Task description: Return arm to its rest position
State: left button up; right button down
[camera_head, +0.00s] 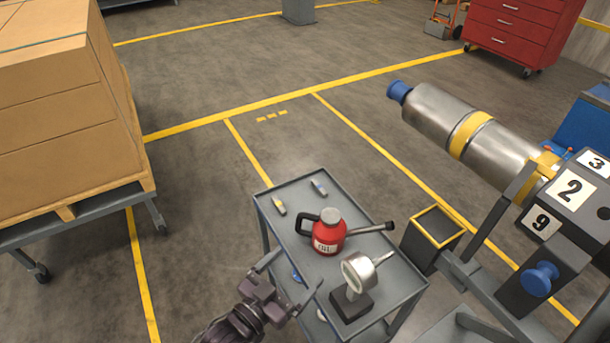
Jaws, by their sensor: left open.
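My left gripper (291,283) is at the bottom centre of the head view, over the front left edge of a grey cart (385,248). Its two fingers are spread apart, with nothing between them. My left arm reaches in from the bottom edge. A red oil can (329,236) with a black handle and long spout stands upright on the cart, beyond the gripper. A small dial instrument (358,279) on a dark base stands on the cart to the right of the gripper. My right gripper is not in view.
A large metal cylinder (440,113) with yellow bands sits on a stand with numbered plates (569,190) at right. Stacked cardboard boxes (58,110) on a wheeled pallet fill the left. A red tool cabinet (512,33) stands at the back. The marked floor between is clear.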

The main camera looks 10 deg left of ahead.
pick_arm(q)
jog(key=s+a+r+n+g+y, duration=0.2)
jog(key=s+a+n+g+y, duration=0.3)
jog(key=s+a+g+y, duration=0.7)
notch_tip(320, 180, down, 30)
jog(key=h, duration=0.2)
jog(key=s+a+f+g, duration=0.1)
jog(key=s+a+f, duration=0.1)
jog(key=s+f, duration=0.6)
jog(key=s+a+f+g+p, duration=0.1)
jog(key=s+a+f, duration=0.1)
jog(key=s+f, duration=0.7)
jog(key=s, duration=0.3)
jog(key=shift+s+a+f+m, duration=0.2)
jog(key=shift+f+m, duration=0.1)
jog(key=shift+m, duration=0.1)
